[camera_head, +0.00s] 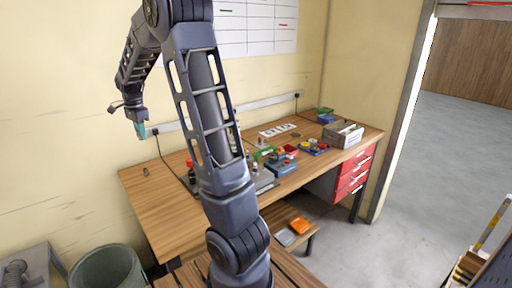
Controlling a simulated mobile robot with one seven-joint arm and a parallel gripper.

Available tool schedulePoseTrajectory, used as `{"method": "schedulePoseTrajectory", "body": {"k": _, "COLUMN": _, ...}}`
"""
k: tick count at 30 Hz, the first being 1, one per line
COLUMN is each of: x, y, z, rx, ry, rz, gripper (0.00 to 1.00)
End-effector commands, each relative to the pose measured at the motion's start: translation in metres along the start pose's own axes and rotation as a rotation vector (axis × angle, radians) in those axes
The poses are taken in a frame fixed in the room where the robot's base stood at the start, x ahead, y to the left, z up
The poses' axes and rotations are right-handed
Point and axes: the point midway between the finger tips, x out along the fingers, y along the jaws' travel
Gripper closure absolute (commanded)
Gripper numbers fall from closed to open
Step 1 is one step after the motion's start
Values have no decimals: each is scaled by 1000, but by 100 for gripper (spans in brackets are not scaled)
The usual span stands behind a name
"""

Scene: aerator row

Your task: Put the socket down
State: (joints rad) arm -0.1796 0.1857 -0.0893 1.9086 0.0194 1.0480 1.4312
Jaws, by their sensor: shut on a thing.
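My gripper (137,119) is at the upper left, raised above the workbench's left end and in front of the yellow wall. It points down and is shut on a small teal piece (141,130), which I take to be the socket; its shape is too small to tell. The held piece is clear of the wooden bench top (160,200).
The bench's left end is mostly bare. Red-capped bottles (191,172), a blue box (282,166) and a grey tote (343,135) stand farther right. My arm hides part of the bench middle. A green-grey bin (105,268) stands at the lower left.

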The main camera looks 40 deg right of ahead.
Motion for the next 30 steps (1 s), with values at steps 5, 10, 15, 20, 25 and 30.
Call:
{"method": "schedulePoseTrajectory", "body": {"k": 5, "x": -13, "y": -6, "z": -22, "rx": 14, "ry": -1, "rz": 2, "gripper": 100}}
{"method": "schedulePoseTrajectory", "body": {"k": 10, "x": -14, "y": -14, "z": -59, "rx": 30, "ry": -3, "rz": 0, "gripper": 100}}
{"method": "schedulePoseTrajectory", "body": {"k": 15, "x": -16, "y": -22, "z": -115, "rx": 57, "ry": -5, "rz": 0, "gripper": 100}}
{"method": "schedulePoseTrajectory", "body": {"k": 20, "x": -18, "y": -24, "z": -183, "rx": 85, "ry": -8, "rz": -1, "gripper": 100}}
{"method": "schedulePoseTrajectory", "body": {"k": 25, "x": -19, "y": -17, "z": -258, "rx": 113, "ry": -8, "rz": -2, "gripper": 100}}
{"method": "schedulePoseTrajectory", "body": {"k": 30, "x": -18, "y": -2, "z": -331, "rx": 138, "ry": -9, "rz": -2, "gripper": 100}}
